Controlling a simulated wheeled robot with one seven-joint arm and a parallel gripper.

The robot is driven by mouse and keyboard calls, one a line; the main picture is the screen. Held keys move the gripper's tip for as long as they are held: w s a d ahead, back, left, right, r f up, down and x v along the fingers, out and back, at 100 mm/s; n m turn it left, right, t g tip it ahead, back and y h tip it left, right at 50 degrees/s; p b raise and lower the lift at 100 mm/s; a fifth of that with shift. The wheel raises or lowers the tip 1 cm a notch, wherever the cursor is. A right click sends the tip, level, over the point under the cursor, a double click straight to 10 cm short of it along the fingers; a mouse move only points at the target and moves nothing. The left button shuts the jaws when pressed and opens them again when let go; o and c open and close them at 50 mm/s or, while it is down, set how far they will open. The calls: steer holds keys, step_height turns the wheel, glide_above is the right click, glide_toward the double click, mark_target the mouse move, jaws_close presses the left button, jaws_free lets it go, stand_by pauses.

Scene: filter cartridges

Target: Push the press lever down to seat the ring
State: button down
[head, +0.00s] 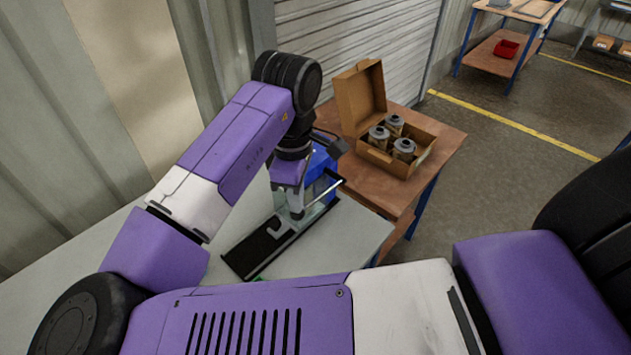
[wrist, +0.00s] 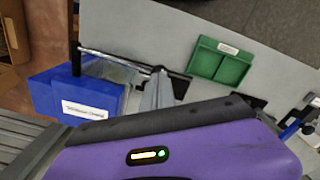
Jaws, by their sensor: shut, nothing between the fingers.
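The press lever (head: 328,192) shows in the head view as a thin metal bar just right of my gripper (head: 297,213). In the wrist view the lever (wrist: 112,57) runs from a dark post at the left towards my fingertips (wrist: 158,72). My gripper is shut and empty, pointing down over the bench. Its fingertips look close to the bar; I cannot tell whether they touch it. A black press base or rail (head: 262,248) lies on the bench below. The ring is not visible; the arm and gripper hide part of the press.
A blue labelled bin (wrist: 88,95) stands beside the lever, with a green tray (wrist: 219,62) on the grey bench. A wooden table (head: 440,140) holds an open cardboard box (head: 361,97) with three filter cartridges (head: 404,149). A corrugated wall is close behind.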

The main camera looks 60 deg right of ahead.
steer(key=shift+r+p, duration=2.1)
steer(key=shift+r, duration=1.4)
